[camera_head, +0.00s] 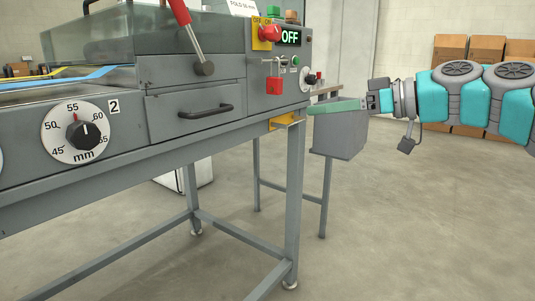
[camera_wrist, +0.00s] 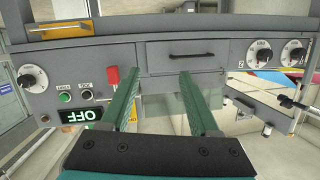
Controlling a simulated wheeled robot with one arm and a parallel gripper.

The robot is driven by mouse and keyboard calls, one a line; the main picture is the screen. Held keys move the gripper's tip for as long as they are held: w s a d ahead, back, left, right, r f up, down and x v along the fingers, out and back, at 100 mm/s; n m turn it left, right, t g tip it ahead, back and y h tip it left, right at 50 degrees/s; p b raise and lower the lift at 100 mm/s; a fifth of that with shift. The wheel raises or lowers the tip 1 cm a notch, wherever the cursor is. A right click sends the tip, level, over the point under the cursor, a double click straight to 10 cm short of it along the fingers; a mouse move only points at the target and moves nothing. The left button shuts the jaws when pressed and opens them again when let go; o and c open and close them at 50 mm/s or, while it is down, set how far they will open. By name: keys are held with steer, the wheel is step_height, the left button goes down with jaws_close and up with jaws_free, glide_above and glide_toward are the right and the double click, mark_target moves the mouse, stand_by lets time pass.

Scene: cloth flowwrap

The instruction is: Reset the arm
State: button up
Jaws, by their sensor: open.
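My gripper (camera_head: 338,107) shows in the camera_head view at the right of the grey machine (camera_head: 150,112), with its green fingers pointing left near the machine's right end. In the camera_wrist view my gripper (camera_wrist: 160,95) has its two green fingers spread apart with nothing between them. The machine's front panel lies beyond the fingers there. A red padlock-like block (camera_head: 275,85) hangs on the panel, below a red knob (camera_head: 270,34) on a yellow plate. The lit display (camera_head: 289,38) reads OFF. I cannot tell whether a fingertip touches the machine.
A grey bin (camera_head: 340,138) is just below my gripper. A drawer (camera_head: 195,110) and a dial (camera_head: 78,132) are on the machine front. Brown cartons (camera_head: 487,50) stand at the back right. The floor (camera_head: 410,220) at the right is clear.

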steer(key=s+a+f+m+g+h+p, duration=0.25)
steer(key=s+a+f, duration=0.25)
steer(key=s+f, duration=0.35)
steer(key=s+a+f+m+g+h+p, duration=0.1)
steer(key=s+a+f+g+h, duration=0.25)
steer(key=s+f, duration=0.45)
steer(key=s+d+f+m+g+h+p, duration=0.1)
steer(key=s+d+f+m+h, duration=0.2)
steer(key=s+d+f, duration=0.3)
steer(key=s+d+f+m+g+h+p, duration=0.1)
steer(key=s+d+f+m+h, duration=0.3)
steer(key=s+f, duration=0.7)
steer(key=shift+s+d+g+h+p, duration=0.3)
steer(key=shift+s+d+g, duration=0.2)
steer(key=shift+d, duration=0.6)
steer(key=shift+w, duration=0.1)
